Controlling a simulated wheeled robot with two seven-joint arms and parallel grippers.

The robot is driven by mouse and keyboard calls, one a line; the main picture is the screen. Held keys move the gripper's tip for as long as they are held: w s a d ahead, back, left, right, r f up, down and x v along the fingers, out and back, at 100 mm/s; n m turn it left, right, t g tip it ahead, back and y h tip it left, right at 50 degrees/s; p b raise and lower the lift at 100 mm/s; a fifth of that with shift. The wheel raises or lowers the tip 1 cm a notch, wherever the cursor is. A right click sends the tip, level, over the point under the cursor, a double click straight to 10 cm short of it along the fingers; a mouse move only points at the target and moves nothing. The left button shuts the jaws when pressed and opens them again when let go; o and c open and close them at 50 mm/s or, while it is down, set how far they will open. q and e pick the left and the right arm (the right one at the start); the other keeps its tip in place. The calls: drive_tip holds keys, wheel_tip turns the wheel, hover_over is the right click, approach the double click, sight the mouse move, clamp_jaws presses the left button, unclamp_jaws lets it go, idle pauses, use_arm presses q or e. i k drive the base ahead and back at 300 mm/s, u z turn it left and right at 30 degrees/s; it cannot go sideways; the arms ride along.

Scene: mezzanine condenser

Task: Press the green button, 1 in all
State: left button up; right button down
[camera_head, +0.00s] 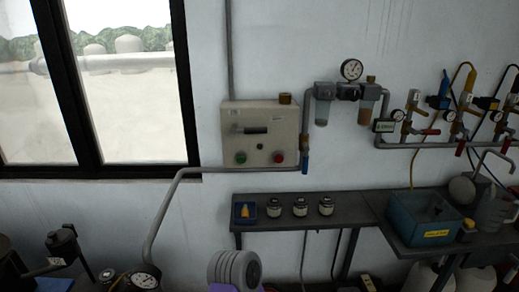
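The green button (240,157) sits at the lower left of the front of a beige control box (261,119) on the wall. A red button (278,157) is at the lower right of the same box, with a small dark knob (260,147) between them. A dark slot or handle (256,130) is above. Nothing covers the green button.
A narrow dark shelf (285,217) below the box holds three small jars and a blue tray (244,213). A bent grey pipe (164,212) runs below and left of the box. A gauge and filter assembly (351,70) is to its right. A blue bin (412,229) stands right.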

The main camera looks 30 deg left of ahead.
sight(241, 159)
drive_tip(key=i, duration=0.85)
drive_tip(key=u, duration=2.85)
